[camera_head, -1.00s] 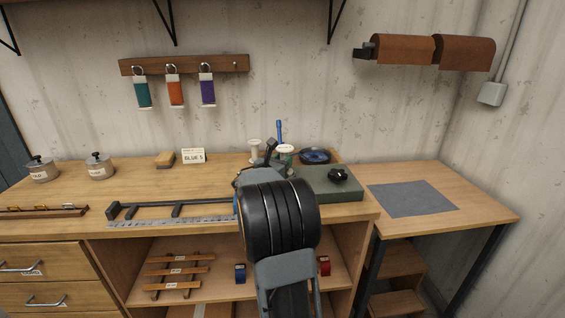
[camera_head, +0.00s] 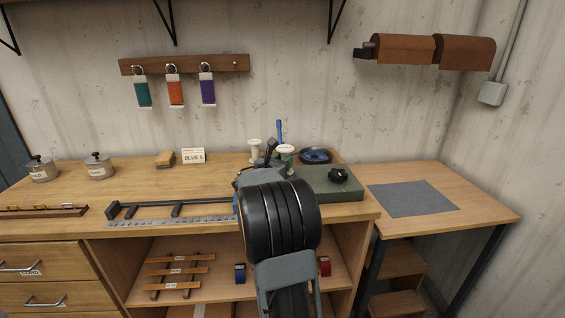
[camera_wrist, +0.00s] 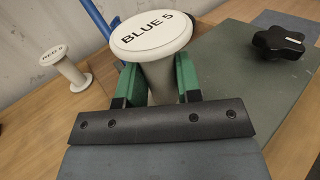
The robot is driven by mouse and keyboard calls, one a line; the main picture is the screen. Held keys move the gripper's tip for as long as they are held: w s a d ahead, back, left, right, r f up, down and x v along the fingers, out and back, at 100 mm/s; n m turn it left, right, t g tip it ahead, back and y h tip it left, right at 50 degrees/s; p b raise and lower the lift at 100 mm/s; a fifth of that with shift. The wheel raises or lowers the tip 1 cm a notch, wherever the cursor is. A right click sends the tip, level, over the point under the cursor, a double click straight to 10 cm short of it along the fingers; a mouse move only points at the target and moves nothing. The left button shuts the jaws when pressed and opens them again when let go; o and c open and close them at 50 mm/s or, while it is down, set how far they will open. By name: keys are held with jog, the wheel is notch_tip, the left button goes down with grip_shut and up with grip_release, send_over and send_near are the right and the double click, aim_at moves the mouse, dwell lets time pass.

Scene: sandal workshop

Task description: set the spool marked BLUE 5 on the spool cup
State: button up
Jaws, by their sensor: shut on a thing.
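The white spool marked BLUE 5 (camera_wrist: 150,36) is upright between the green fingers of my gripper (camera_wrist: 158,82) in the wrist view. The fingers are shut on its stem, below the wide labelled top. In the head view the spool (camera_head: 286,149) shows at the end of my arm, over the back of the bench. Its lower end is hidden, so I cannot tell whether it touches anything. A round dark dish with a blue inside (camera_head: 315,155) stands just right of it; I cannot tell whether this is the spool cup.
A blue rod (camera_head: 279,131) rises behind. A green board (camera_head: 318,184) with a black knob (camera_head: 339,175) lies right. A BLUE 5 card (camera_head: 193,156) stands left on the bench.

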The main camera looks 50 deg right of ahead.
jog(key=shift+f+b, duration=0.45)
jog(key=shift+f, duration=0.1)
jog(key=o, duration=0.6)
jog(key=shift+o, duration=0.2)
jog(key=shift+a, duration=0.1)
jog(key=shift+s+a+b, duration=0.1)
jog(key=shift+s+a, duration=0.25)
jog(key=shift+a, duration=1.45)
jog(key=shift+s+a+b, duration=0.1)
jog(key=shift+s+a, duration=0.3)
jog(key=shift+a, duration=1.35)
jog(key=shift+s+a+b, duration=0.1)
jog(key=shift+s+a, duration=0.25)
jog(key=shift+a, duration=1.45)
